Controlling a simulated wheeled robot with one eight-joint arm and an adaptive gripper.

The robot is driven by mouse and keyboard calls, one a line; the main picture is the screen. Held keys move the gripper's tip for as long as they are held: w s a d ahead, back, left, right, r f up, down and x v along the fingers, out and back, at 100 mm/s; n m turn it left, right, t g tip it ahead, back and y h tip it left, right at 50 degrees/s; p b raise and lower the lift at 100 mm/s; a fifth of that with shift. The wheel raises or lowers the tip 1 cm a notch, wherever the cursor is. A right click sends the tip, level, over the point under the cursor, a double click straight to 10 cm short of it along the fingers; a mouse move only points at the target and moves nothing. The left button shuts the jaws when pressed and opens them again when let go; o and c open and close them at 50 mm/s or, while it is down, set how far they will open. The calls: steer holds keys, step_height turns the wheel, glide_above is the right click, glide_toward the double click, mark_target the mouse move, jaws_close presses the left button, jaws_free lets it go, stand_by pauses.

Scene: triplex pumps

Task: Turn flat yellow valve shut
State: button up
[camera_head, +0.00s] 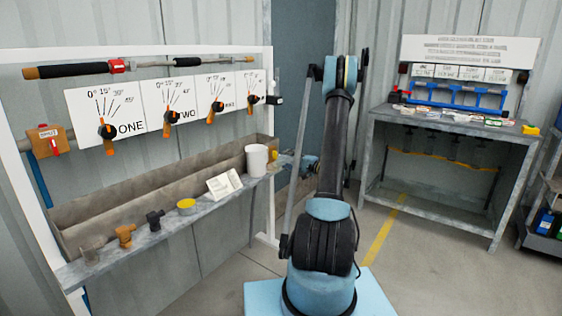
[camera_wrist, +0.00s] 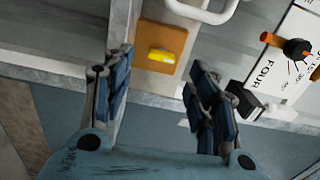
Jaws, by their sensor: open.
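The flat yellow valve (camera_wrist: 161,56) shows in the wrist view as a small yellow handle on an orange-brown plate (camera_wrist: 158,36). The handle lies nearly crosswise in that picture. My gripper (camera_wrist: 156,82) is open, its two blue-padded fingers apart on the left and right. The valve appears in the gap between the fingertips, a little beyond them. Nothing is held, and I see no contact.
An orange-handled valve (camera_wrist: 297,48) on the FOUR panel is right of my gripper, with a black block (camera_wrist: 245,102) nearby. The head view shows a shelf (camera_head: 105,262) with several items and a grey workbench (camera_head: 440,127).

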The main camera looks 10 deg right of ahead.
steer(key=shift+v, duration=2.8)
steer(key=shift+a, duration=0.1)
steer(key=s+a+r+n+g+h, duration=0.2)
steer(key=s+a+r+g, duration=0.2)
steer(key=s+a, duration=0.4)
steer(key=s+a+r+n+g+h, duration=0.35)
steer(key=s+a, duration=0.25)
steer(key=s, duration=0.5)
steer(key=s+d+f+n+g+h, duration=0.1)
steer(key=s+d+h, duration=0.1)
steer(key=s, duration=0.7)
steer(key=s+d+f+n+g+h, duration=0.1)
steer(key=s+f+h, duration=0.1)
steer(key=s, duration=0.8)
steer(key=s+d+f+n+g+h, duration=0.1)
steer(key=s+d+f+h, duration=0.1)
steer(key=s, duration=0.7)
steer(key=shift+s+d+f+h, duration=0.2)
steer(key=shift+d+f+h, duration=0.1)
steer(key=shift+h, duration=0.35)
steer(key=shift+n, duration=0.25)
